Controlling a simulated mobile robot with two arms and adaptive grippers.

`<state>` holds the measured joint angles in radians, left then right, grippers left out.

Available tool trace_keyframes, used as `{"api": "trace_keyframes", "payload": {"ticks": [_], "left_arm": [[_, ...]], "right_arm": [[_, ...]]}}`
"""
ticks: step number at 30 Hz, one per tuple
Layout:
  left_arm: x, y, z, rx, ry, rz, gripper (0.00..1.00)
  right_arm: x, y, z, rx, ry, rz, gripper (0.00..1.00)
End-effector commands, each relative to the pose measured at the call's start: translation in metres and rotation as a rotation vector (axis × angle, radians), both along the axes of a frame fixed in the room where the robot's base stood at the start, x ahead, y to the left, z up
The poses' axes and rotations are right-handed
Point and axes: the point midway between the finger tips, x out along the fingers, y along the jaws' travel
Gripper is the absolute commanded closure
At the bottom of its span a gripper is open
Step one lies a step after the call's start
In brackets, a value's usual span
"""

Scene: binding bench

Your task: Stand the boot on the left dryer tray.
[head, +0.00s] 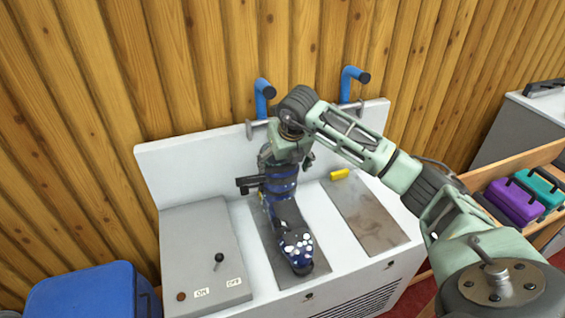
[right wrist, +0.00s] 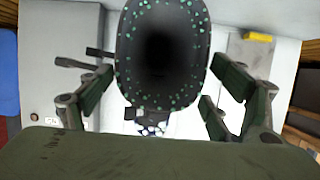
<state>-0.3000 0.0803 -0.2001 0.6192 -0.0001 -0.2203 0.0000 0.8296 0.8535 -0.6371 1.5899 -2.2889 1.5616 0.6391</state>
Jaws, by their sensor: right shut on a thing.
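The boot (head: 285,213) is dark blue with pale spots and a white-dotted toe pointing toward me. It is upright over the left dryer tray (head: 263,238), a grey plate in the white bench; whether its sole touches the plate I cannot tell. My right gripper (head: 284,170) is shut on the boot's upper shaft from above. In the right wrist view the boot's dark opening (right wrist: 163,50) shows between the fingers (right wrist: 162,85). The right dryer tray (head: 368,222) is bare. My left gripper is not in view.
Two blue pipes (head: 262,90) rise behind the bench. A control box (head: 205,255) with a lever stands left of the trays. A yellow block (head: 340,174) lies behind the right tray. A blue bin (head: 85,292) is at lower left, and purple and teal cases (head: 513,202) sit on the right.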

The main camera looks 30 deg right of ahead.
Motion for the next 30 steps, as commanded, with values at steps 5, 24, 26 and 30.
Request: {"api": "trace_keyframes", "payload": {"ticks": [5, 24, 26, 30], "left_arm": [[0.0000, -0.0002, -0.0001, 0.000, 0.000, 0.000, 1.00], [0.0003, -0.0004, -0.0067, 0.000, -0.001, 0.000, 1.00], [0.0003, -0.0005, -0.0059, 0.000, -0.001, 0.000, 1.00], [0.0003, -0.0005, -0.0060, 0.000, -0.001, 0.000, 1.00]], "right_arm": [[0.0018, -0.0003, 0.0036, 0.000, -0.009, 0.000, 0.80], [0.0016, -0.0003, -0.0049, 0.000, -0.008, 0.000, 0.80], [0.0014, -0.0002, -0.0043, 0.001, -0.007, 0.000, 0.12], [0.0009, -0.0002, -0.0055, 0.000, -0.005, -0.001, 0.00]]}}
